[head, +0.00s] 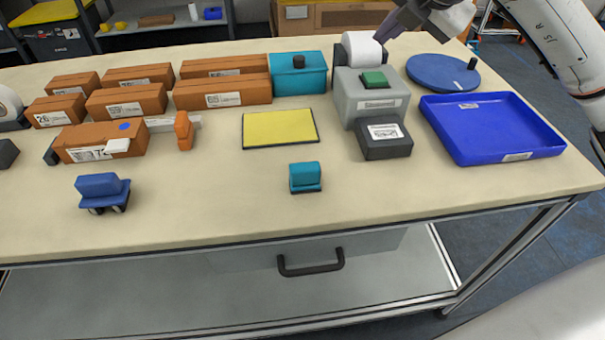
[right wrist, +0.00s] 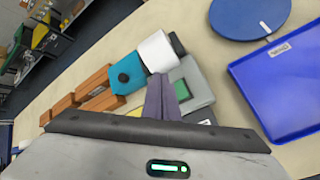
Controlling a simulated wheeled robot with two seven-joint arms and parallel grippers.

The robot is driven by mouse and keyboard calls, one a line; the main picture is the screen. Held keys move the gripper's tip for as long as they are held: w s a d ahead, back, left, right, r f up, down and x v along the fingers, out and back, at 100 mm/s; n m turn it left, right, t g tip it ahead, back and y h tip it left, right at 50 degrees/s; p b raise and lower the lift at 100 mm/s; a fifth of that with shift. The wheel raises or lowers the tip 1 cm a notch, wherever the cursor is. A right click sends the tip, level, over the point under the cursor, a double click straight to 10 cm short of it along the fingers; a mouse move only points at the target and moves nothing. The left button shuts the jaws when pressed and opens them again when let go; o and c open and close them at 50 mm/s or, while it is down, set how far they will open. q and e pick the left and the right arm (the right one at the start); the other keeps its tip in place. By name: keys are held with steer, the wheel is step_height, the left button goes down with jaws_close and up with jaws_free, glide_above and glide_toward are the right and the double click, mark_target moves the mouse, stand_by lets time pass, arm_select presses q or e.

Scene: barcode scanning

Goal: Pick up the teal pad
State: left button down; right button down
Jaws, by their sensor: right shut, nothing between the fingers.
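A small teal block-shaped piece (head: 305,176) with a raised back and a dark base sits near the table's front middle. A larger teal box (head: 312,82) with a black knob on top stands at the back; it also shows in the right wrist view (right wrist: 133,90). I cannot tell for certain which is called the pad. My right gripper (head: 383,36) is shut and empty at the back right, by the white roll; its purple fingers also show in the right wrist view (right wrist: 162,100). It is apart from both teal things. My left gripper is not in view.
A grey printer (head: 352,107) with a green button and white roll (head: 361,50) stands right of centre. Right of it are a blue tray (head: 490,128) and round blue turntable (head: 440,72). A yellow mat (head: 280,128), brown boxes (head: 222,92) and a blue scanner-like piece (head: 102,190) are left.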

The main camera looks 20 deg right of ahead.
mark_target(305, 166)
steer(key=c, duration=2.5)
jaws_free()
